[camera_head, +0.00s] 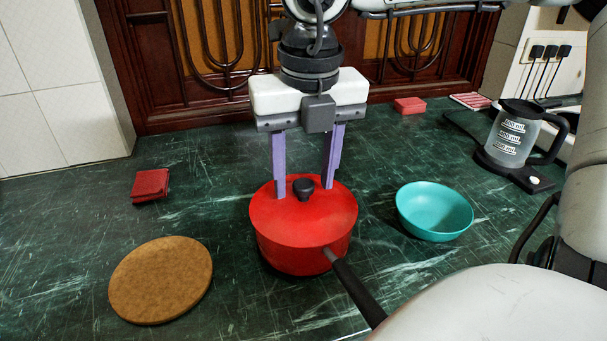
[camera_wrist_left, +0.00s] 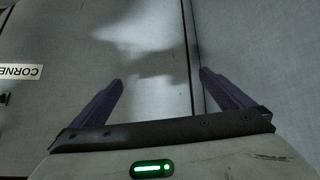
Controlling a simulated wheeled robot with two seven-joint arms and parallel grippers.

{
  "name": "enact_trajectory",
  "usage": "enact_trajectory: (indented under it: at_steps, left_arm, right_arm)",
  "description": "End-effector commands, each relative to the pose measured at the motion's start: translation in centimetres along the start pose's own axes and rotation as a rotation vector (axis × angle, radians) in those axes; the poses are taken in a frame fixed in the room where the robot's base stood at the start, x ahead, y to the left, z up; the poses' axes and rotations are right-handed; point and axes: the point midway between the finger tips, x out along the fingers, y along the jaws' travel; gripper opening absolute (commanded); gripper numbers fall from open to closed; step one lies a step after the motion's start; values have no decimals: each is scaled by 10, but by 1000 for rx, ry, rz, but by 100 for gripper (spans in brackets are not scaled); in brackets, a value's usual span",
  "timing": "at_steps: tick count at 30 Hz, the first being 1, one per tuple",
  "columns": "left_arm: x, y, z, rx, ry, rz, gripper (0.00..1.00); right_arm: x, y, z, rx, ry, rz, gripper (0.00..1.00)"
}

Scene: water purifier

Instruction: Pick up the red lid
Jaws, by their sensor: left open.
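The red lid (camera_head: 285,222) sits on a red pot (camera_head: 290,260) in the middle of the counter and has a small black knob (camera_head: 303,186) on top. My right gripper (camera_head: 303,191) points down over the lid, its two purple fingers apart on either side of the knob. Gaps show between the knob and both fingers. I cannot tell whether the fingertips touch the lid. My left gripper (camera_wrist_left: 160,85) shows in the left wrist view, open and empty, in front of pale panels. It is not seen in the head view.
The pot's black handle (camera_head: 357,288) points to the lower right. A teal bowl (camera_head: 434,212) stands right of the pot, a round cork mat (camera_head: 160,280) at front left, a red block (camera_head: 150,185) behind the mat. A glass kettle (camera_head: 514,135) stands at far right.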

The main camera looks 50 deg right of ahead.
Motion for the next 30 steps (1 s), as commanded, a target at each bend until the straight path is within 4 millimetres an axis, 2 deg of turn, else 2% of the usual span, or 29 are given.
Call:
enact_trajectory:
  at_steps: [1,6,8,17,20,30]
  left_arm:
    - [0,0,0,0,1,0,100]
    - [0,0,-1,1,1,-1,100]
    - [0,0,-1,1,1,-1,100]
    - [-1,0,-2,1,2,-1,100]
    - [-2,0,-3,1,2,-1,100]
    - [-8,0,-9,5,1,-4,100]
  right_arm:
    - [0,0,0,0,0,0,37]
    - [0,0,0,0,0,0,8]
    - [0,0,0,0,0,0,0]
    - [-5,0,1,0,-2,0,0]
    - [-18,0,3,2,-5,0,0]
    - [-83,1,11,0,-3,-1,0]
